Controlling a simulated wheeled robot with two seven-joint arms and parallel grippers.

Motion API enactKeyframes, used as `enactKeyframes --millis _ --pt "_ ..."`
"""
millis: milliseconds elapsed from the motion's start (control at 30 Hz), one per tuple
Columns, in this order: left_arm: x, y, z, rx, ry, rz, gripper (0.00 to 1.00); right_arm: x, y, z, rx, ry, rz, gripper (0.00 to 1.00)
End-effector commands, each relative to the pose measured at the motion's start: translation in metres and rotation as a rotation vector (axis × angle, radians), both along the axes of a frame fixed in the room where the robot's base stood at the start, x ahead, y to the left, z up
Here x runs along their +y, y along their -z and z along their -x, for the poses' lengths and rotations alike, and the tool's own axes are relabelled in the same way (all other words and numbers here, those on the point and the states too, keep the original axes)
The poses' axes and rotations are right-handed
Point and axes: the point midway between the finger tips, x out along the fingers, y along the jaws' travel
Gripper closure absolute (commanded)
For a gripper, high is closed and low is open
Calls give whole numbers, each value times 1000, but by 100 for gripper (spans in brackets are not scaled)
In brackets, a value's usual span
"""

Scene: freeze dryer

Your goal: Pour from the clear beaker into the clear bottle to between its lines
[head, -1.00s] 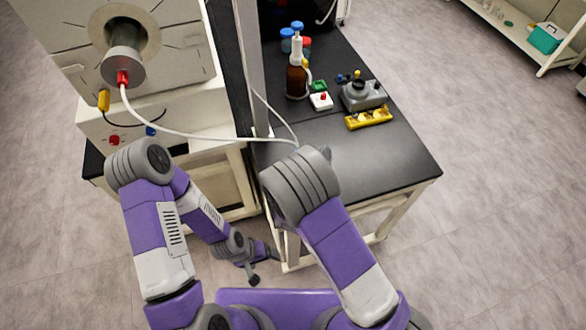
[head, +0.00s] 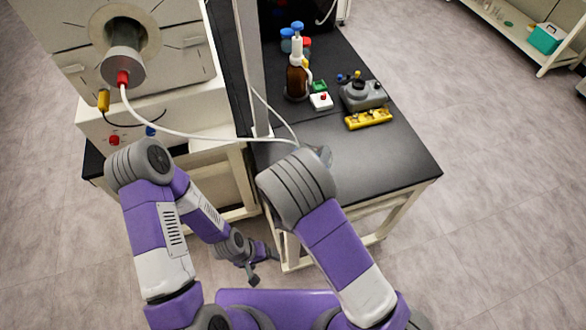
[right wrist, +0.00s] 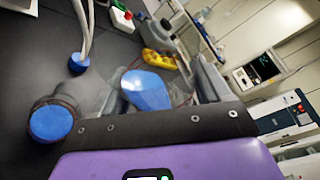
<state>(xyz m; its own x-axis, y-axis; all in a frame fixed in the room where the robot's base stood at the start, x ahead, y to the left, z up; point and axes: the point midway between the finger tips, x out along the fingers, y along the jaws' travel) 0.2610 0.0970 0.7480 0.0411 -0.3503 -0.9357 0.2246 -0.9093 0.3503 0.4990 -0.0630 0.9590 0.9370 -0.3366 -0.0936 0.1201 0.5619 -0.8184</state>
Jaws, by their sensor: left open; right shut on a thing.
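In the right wrist view, my right gripper (right wrist: 165,85) is shut on the clear beaker (right wrist: 122,104), which holds blue liquid with a slanting surface and looks tilted. Beside it, to the left, a round grey-rimmed vessel (right wrist: 62,103) shows a blue disc; it may be the clear bottle, but I cannot tell whether the blue is liquid or a cap. No lines are readable on it. I cannot see a stream between them. In the head view, my right arm hides the beaker and this vessel. My left gripper (head: 254,272) hangs low, open and empty, beside the bench leg.
A white tube (head: 190,135) crosses toward my right arm. The bench's front right is clear.

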Motion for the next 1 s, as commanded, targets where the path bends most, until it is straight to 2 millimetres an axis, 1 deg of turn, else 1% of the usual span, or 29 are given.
enactKeyframes --millis 1000 --pt "0 -1 0 0 0 0 15 0 -5 0 -8 1 60 60"
